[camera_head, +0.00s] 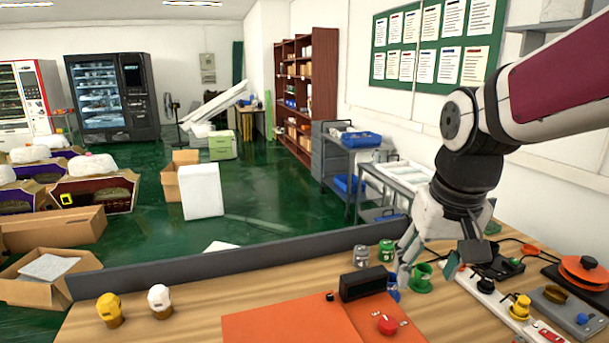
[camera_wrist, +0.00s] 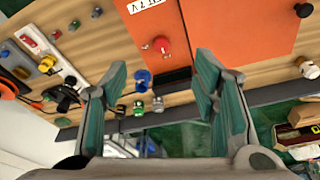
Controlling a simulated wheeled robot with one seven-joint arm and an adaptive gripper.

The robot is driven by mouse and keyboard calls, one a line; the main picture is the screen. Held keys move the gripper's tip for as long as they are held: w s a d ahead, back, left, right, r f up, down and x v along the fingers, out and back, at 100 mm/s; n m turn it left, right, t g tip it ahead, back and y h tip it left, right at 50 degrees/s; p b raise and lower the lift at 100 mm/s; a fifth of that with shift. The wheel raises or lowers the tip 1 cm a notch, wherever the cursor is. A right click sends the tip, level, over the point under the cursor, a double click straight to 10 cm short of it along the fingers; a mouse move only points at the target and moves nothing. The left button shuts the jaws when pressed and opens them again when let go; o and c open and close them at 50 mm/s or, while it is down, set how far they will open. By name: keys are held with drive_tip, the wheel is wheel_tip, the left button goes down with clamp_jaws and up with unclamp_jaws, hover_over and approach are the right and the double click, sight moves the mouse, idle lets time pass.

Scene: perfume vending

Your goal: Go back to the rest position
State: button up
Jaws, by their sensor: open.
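My gripper (camera_head: 440,262) hangs over the right part of the wooden table, above small coloured items, with its fingers apart. In the wrist view my gripper (camera_wrist: 162,72) shows two spread fingers with green inner pads and nothing between them. A grey-capped bottle (camera_head: 361,256) and a green-capped bottle (camera_head: 386,251) stand just left of the gripper. A blue item (camera_head: 393,287) is partly hidden by a finger. It also shows in the wrist view (camera_wrist: 141,78).
A yellow-capped bottle (camera_head: 110,309) and a white-capped bottle (camera_head: 160,301) stand at the table's left. An orange panel (camera_head: 275,325) with a red button (camera_head: 387,324) and a black box (camera_head: 363,283) lie centrally. A power strip (camera_head: 500,300) and devices crowd the right. A grey barrier (camera_head: 200,267) edges the table.

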drive_tip(key=s+r+t, duration=0.2)
drive_tip(key=s+t, duration=0.1)
drive_tip(key=s, duration=1)
drive_tip(key=shift+s+r, duration=0.25)
drive_tip(key=shift+s, duration=0.05)
drive_tip(key=shift+o, duration=0.6)
